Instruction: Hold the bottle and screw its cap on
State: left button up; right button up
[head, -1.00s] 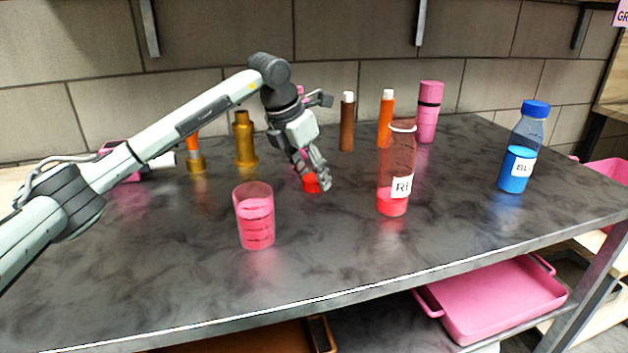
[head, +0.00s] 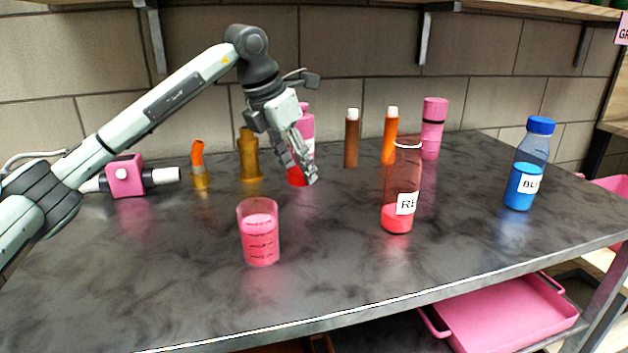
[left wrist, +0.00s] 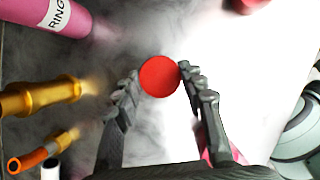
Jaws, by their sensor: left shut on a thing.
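The bottle (head: 402,170) labelled "RE…" stands upright on the table with an open top and some red liquid at its bottom. My left gripper (head: 302,176) is left of it and apart from it, fingers pointing down. The gripper is shut on the red cap (head: 296,177), which is partly hidden by the fingers in the head view. In the left wrist view the cap (left wrist: 159,76) shows as a red disc between the fingertips (left wrist: 158,82). My right gripper is not in view.
A pink beaker (head: 259,236) stands in front of my gripper. A blue-capped bottle (head: 527,170) stands at right. A pink bottle (head: 306,122) is close behind the gripper. Brown (head: 352,140) and orange (head: 390,138) tubes stand behind the open bottle. The front middle table is clear.

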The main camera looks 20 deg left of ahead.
pick_arm(q)
jog(key=s+a+r, duration=0.3)
jog(key=s+r, duration=0.1)
jog(key=s, duration=0.2)
jog(key=shift+a+b, duration=0.25)
jog(key=shift+b, duration=0.05)
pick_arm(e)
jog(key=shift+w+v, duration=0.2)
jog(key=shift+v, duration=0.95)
pick_arm(q)
jog(key=shift+r, duration=0.1)
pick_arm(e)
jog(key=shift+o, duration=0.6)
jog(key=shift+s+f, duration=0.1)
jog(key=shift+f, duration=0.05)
pick_arm(q)
jog(key=shift+s, duration=0.15)
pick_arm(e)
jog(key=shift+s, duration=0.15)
